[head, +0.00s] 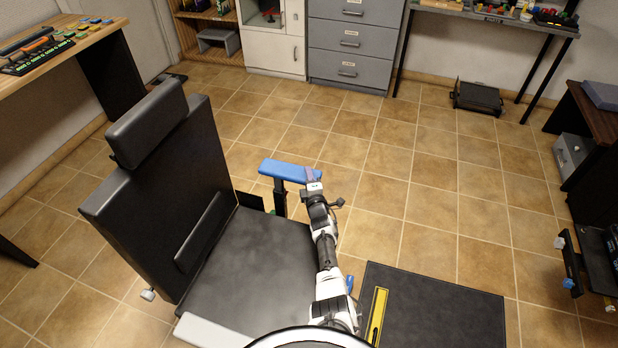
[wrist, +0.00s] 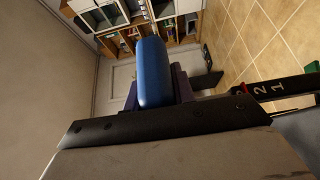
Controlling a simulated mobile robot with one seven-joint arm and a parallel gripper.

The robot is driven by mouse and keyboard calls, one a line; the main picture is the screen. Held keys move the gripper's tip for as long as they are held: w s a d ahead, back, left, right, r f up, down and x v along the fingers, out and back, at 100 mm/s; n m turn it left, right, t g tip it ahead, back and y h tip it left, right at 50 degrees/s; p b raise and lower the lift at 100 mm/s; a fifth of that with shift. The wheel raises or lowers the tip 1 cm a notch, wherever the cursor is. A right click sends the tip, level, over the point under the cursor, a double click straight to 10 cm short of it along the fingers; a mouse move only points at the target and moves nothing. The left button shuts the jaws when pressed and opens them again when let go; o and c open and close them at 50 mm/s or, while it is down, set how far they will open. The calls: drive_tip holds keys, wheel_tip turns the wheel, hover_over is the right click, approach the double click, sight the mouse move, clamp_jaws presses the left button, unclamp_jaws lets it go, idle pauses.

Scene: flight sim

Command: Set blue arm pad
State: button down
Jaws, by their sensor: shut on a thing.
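The blue arm pad (head: 288,169) is a flat, long pad on top of a black upright post (head: 280,197) at the far side of the black chair (head: 262,250). My gripper (head: 311,174) is at the pad's right end, shut on it. In the wrist view the blue pad (wrist: 152,70) stands out end-on between the purple fingers of my gripper (wrist: 158,90). Whether the pad rests fully on the post is hidden.
A dark mat (head: 440,310) with a yellow strip lies right of the chair. A wooden bench with tools (head: 50,50) is at the left, grey drawers (head: 350,40) at the back, and a dark shelf (head: 585,130) at the right. The tiled floor between is clear.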

wheel_tip(320, 180, down, 6)
drive_tip(key=b, duration=0.6)
drive_tip(key=shift+f+b, duration=0.15)
drive_tip(key=shift+b, duration=0.2)
drive_tip(key=shift+s, duration=0.1)
drive_tip(key=c, duration=1.2)
unclamp_jaws()
drive_tip(key=shift+f, duration=0.15)
drive_tip(key=shift+o, duration=0.2)
drive_tip(key=p+v, duration=0.5)
drive_tip(key=v, duration=0.8)
drive_tip(key=shift+s+p, duration=0.35)
drive_tip(key=shift+p, duration=0.05)
